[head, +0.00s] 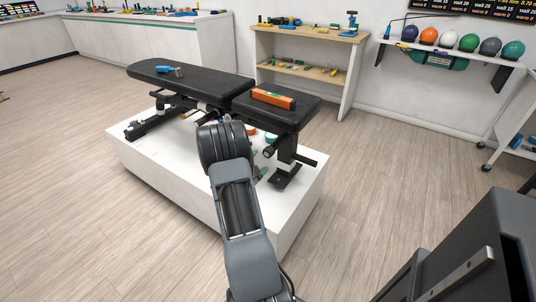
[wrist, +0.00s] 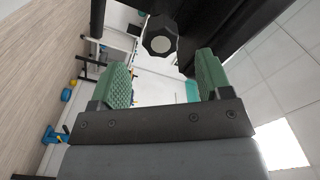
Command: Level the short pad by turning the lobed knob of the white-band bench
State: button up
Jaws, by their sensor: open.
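A black bench stands on a white plinth (head: 165,168). Its short pad (head: 304,112) is at the right, with an orange spirit level (head: 273,99) lying on it; the bubble is too small to read. The long pad (head: 205,84) stretches to the left. In the wrist view a black lobed knob (wrist: 160,36) with a pale centre sits beyond my fingertips, apart from them and roughly between them across the picture. My gripper (wrist: 162,68) is open and empty, with green ribbed fingers. In the head view my arm hides most of it and the knob, below the short pad.
A small blue object (head: 172,70) lies on the long pad. A wooden shelf unit (head: 310,33) and a wall rack (head: 445,52) with coloured balls stand behind. The floor (head: 80,215) around the plinth is clear at left.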

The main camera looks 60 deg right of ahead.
aim_at(266, 154)
jog(key=d, duration=0.7)
jog(key=shift+d, duration=0.2)
jog(key=c, duration=0.9)
